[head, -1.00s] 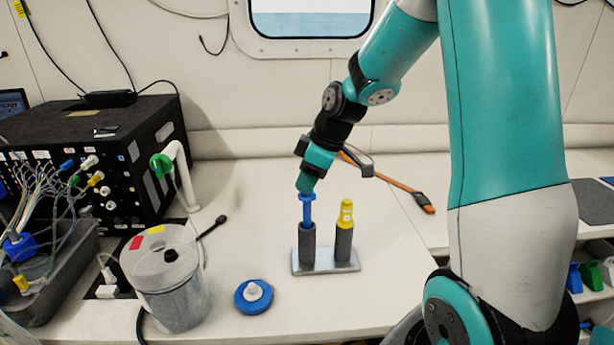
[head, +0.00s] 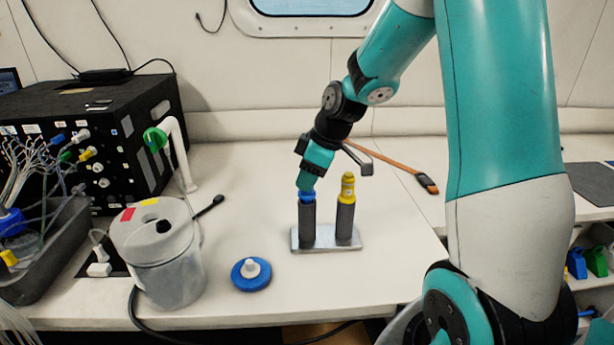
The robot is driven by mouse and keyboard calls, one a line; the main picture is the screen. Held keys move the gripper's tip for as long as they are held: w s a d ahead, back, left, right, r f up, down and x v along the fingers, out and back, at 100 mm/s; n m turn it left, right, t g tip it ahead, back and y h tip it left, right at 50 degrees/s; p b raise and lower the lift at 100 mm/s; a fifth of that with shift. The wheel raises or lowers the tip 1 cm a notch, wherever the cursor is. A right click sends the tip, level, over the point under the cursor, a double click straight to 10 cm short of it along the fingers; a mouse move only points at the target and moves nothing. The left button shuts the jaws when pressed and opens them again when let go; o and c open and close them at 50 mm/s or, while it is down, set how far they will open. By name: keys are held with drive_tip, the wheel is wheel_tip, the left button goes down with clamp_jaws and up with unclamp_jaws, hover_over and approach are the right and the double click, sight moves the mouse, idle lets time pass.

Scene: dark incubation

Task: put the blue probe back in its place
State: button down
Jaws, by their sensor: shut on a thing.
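The blue probe (head: 307,197) stands upright in the left dark tube of a small two-tube holder (head: 326,246). Only its blue top shows above the tube's rim; the rest is hidden inside. My gripper (head: 306,187) is above that tube, shut on the probe's top. The fingertips are small and hard to make out. A yellow probe (head: 347,187) stands in the right tube of the same holder, its top well above the rim.
A blue disc lid with a white knob (head: 251,273) lies in front of the holder. A clear jar (head: 165,259) stands to the left, near a black instrument box (head: 90,135). An orange strap-like tool (head: 400,163) lies behind. The table right of the holder is clear.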

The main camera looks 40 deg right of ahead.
drive_tip(key=shift+f, duration=0.2)
drive_tip(key=shift+f+b, duration=0.3)
drive_tip(key=shift+b, duration=0.1)
drive_tip(key=shift+f, duration=0.2)
drive_tip(key=c, duration=0.8)
unclamp_jaws()
drive_tip(key=shift+o, duration=0.2)
drive_tip(key=v, duration=1.7)
drive_tip(key=shift+d+r+b, duration=0.15)
drive_tip(key=shift+r+b, duration=0.05)
drive_tip(key=shift+b, duration=0.1)
